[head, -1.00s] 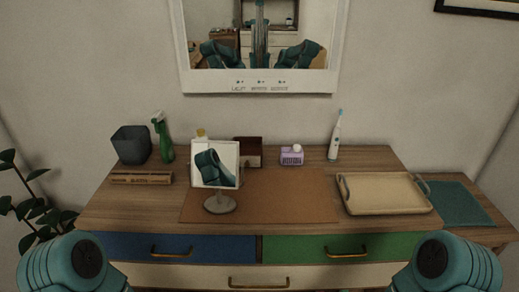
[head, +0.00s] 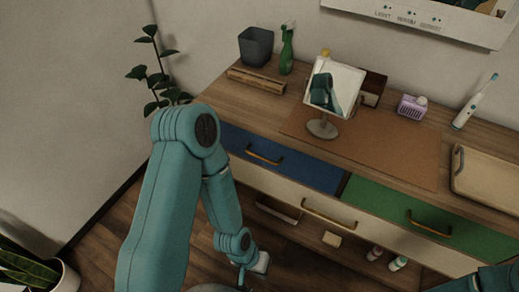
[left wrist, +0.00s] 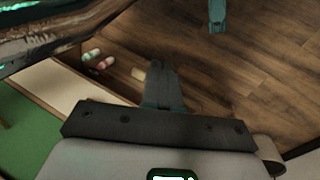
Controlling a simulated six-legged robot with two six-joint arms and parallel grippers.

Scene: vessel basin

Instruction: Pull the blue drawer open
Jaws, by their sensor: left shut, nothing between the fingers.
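The blue drawer (head: 285,165) is at the upper left of the dresser front in the head view, with a brass bar handle (head: 265,155). Its front looks flush with the dresser, so it appears closed. My left arm hangs down in front and to the left of it, its wrist low near the floor and apart from the handle. In the left wrist view my left gripper (left wrist: 163,72) has its fingers together, empty, over the wood floor. The blue drawer does not clearly show there. My right gripper is not in view.
The green drawer (head: 398,205) is right of the blue one, with a cream drawer (head: 290,190) below both. An open lower shelf holds small bottles (head: 398,263). A mirror (head: 345,80) and a tray (head: 490,180) stand on top. Plants are at the left; floor before the dresser is clear.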

